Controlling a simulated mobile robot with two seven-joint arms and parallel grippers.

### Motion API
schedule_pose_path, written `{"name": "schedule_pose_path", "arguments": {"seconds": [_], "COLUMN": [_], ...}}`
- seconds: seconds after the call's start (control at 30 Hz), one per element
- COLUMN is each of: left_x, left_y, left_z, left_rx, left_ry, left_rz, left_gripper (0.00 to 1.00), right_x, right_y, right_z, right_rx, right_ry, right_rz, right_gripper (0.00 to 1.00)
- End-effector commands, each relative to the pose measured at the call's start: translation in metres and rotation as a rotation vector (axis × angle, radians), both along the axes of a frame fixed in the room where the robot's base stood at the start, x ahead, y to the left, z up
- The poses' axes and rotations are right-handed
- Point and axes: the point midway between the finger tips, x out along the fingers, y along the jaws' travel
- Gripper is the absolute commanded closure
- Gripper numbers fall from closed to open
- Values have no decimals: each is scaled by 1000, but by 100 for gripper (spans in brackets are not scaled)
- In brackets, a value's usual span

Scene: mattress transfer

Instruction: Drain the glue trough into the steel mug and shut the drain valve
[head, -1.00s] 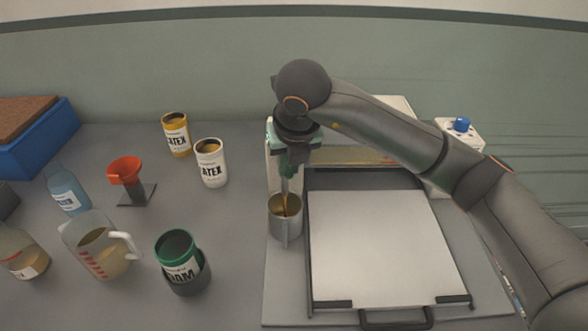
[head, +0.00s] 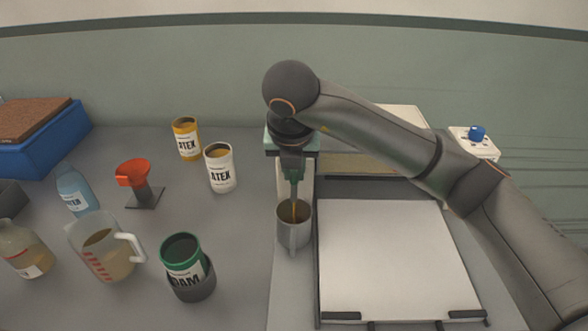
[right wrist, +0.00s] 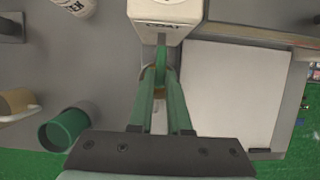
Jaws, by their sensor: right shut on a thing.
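The steel mug (head: 287,238) stands upright at the left edge of the machine, its handle toward me. A thin amber stream of glue (head: 294,208) runs down into it. The glue trough (head: 350,163) shows as an amber strip behind the white plate, partly covered by my arm. My right gripper (head: 294,178) is above the mug. In the right wrist view, its green fingers (right wrist: 159,72) are shut on the green drain valve handle (right wrist: 161,53), below a white housing (right wrist: 166,10) lettered "COAT". The spout is hidden behind the gripper. My left gripper is out of view.
A flat white plate (head: 395,260) fills the right front. To the left stand a green-rimmed can (head: 185,262), a measuring jug (head: 103,250), bottles, a red funnel on a stand (head: 135,172) and two latex cans (head: 220,168). A blue knob (head: 477,132) sits at the right.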

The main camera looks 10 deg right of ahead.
Motion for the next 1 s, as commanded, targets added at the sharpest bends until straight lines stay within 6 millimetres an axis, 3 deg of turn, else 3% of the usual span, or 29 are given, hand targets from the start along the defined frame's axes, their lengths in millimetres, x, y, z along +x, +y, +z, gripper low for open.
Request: {"name": "schedule_pose_path", "arguments": {"seconds": [0.13, 0.47, 0.57, 1.0], "left_x": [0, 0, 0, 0], "left_y": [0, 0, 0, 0], "left_z": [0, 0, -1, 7], "left_rx": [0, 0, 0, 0], "left_ry": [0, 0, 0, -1], "left_rz": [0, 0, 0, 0], "left_gripper": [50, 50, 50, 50], "right_x": [1, -1, -5, -35], "right_y": [0, 0, 2, 10], "right_z": [2, 4, 15, 94], "right_rx": [3, 2, 3, 0], "right_ry": [-5, -3, -5, -8], "right_rz": [-3, 0, 1, -1], "right_gripper": [72, 71, 71, 71]}}
